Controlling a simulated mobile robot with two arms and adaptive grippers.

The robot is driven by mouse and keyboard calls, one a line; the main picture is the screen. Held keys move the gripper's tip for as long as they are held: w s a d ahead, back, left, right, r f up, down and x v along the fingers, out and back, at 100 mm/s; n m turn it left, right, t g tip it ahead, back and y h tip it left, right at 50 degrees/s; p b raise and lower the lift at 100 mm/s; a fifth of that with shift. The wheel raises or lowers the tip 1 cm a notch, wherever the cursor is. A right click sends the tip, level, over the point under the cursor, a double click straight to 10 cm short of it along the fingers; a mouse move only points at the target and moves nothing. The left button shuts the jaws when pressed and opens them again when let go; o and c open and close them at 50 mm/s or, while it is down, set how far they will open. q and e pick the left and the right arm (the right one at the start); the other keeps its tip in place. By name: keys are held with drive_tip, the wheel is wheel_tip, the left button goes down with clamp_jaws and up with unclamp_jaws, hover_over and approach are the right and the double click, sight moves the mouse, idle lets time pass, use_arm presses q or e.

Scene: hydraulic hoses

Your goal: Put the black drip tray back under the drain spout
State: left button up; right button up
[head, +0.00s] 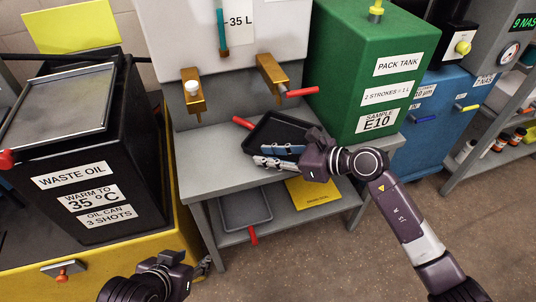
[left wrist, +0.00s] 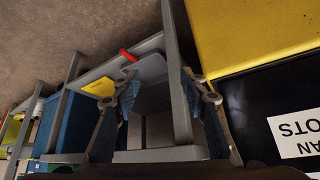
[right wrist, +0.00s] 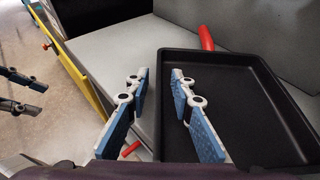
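The black drip tray (head: 262,133) lies flat on the grey bench top, its red handle (head: 243,123) toward the back left. The right brass spout (head: 270,76), with a red lever, hangs above the tray's back part; the left brass spout (head: 193,95) is left of the tray. My right gripper (head: 266,155) is at the tray's front left edge. In the right wrist view (right wrist: 157,88) its fingers are open, with the tray's wall between them; I cannot tell if they touch it. My left gripper (head: 206,264) is low before the bench, open and empty in the left wrist view (left wrist: 158,90).
A grey tray (head: 245,208) with a red handle and a yellow manual (head: 308,192) lie on the lower shelf. A green pack tank (head: 375,60) stands right of the black tray. The waste oil bin (head: 110,170) on a yellow base is at left. The bench's left part is clear.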

drive_tip(key=v, duration=0.3)
drive_tip(key=shift+d+r+p, duration=0.2)
drive_tip(key=shift+d+p, duration=0.05)
drive_tip(key=shift+p, duration=0.15)
use_arm(q)
drive_tip(key=s+a+f+g, duration=0.2)
drive_tip(key=s+g, duration=0.1)
drive_tip(key=s, duration=0.4)
drive_tip(key=shift+s+y+p, duration=0.2)
drive_tip(key=shift+y+p, duration=0.1)
drive_tip(key=shift+y, duration=0.1)
use_arm(e)
drive_tip(key=v, duration=0.8)
drive_tip(key=shift+s+d, duration=0.2)
drive_tip(key=shift+s, duration=0.05)
